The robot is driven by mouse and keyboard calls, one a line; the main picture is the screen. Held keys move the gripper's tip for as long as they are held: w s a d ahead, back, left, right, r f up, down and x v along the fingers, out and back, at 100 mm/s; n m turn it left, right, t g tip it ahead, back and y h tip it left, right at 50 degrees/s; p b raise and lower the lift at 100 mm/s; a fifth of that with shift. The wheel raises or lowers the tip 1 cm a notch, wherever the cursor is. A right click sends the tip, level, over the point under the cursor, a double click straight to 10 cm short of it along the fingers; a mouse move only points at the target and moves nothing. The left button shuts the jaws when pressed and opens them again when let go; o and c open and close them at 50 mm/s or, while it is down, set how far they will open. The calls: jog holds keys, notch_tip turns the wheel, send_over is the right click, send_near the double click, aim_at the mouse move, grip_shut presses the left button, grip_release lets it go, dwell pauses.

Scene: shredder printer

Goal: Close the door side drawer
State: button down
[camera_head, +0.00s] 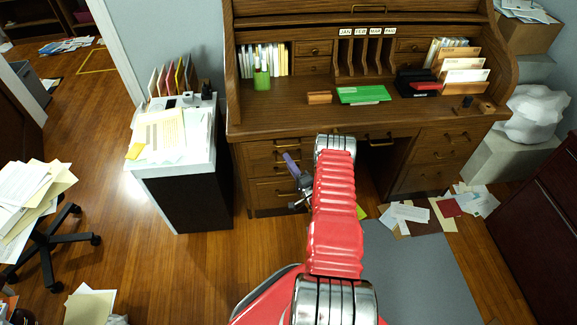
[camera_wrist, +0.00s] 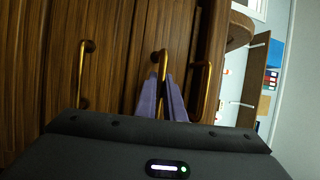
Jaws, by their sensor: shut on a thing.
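The brown wooden roll-top desk (camera_head: 380,118) has a stack of drawers (camera_head: 262,172) at its left end, on the side of the doorway. My gripper (camera_head: 288,158) is in front of this stack, and its purple fingers reach the drawer fronts. In the wrist view, my gripper (camera_wrist: 163,78) is shut on the middle brass handle (camera_wrist: 162,58) of three. Another handle (camera_wrist: 84,75) is to the left and one (camera_wrist: 204,92) to the right, close to the fingers. How far any drawer stands out is hard to tell. My red arm hides part of the desk front.
A white-topped cabinet with papers (camera_head: 190,165) stands left of the desk. Papers (camera_head: 420,215) lie on the floor at the right. An office chair (camera_head: 48,235) stands at the far left. Wood floor between chair and cabinet is clear.

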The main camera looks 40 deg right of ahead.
jog(key=shift+w+d+f, duration=0.15)
jog(key=shift+f, duration=0.15)
jog(key=c, duration=2.1)
grip_release()
jog(key=shift+o, duration=1.2)
jog(key=shift+r, duration=0.15)
jog(key=v, duration=1.4)
